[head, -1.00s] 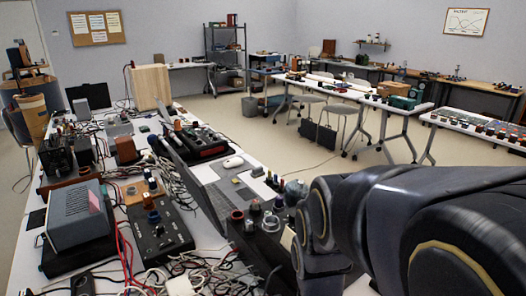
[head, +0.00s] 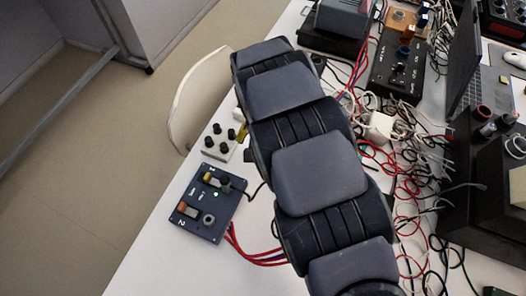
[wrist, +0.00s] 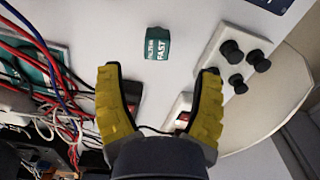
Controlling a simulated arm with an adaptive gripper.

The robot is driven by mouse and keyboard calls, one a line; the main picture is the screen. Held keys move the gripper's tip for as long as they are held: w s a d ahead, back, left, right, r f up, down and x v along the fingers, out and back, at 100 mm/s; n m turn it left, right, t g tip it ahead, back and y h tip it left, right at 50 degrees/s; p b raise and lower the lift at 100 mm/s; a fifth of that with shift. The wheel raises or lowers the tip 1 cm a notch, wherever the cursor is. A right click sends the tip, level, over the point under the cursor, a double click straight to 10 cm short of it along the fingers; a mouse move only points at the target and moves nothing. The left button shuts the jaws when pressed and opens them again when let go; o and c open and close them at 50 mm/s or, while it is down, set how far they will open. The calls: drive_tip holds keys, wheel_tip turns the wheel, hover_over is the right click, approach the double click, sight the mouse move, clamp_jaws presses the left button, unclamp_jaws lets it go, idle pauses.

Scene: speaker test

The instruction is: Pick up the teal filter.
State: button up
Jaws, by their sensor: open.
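The teal filter (wrist: 157,44) is a small block with white lettering that includes "FAST". It lies on the white table in the wrist view, beyond my fingertips and roughly centred between them. The filter does not touch either finger in that view. In the head view my arm hides the filter and most of the gripper.
A white block with black knobs (wrist: 240,60) stands right of the filter. Cables (wrist: 50,85) crowd the left. A small white item with a red switch (wrist: 181,110) lies between the fingers' bases. A dark blue control box (head: 208,205) sits near the table edge.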

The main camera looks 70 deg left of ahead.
drive_tip(key=f, duration=0.6)
drive_tip(key=shift+w+d+f, duration=0.1)
drive_tip(key=shift+d+f, duration=0.15)
drive_tip(key=shift+f, duration=0.05)
clamp_jaws()
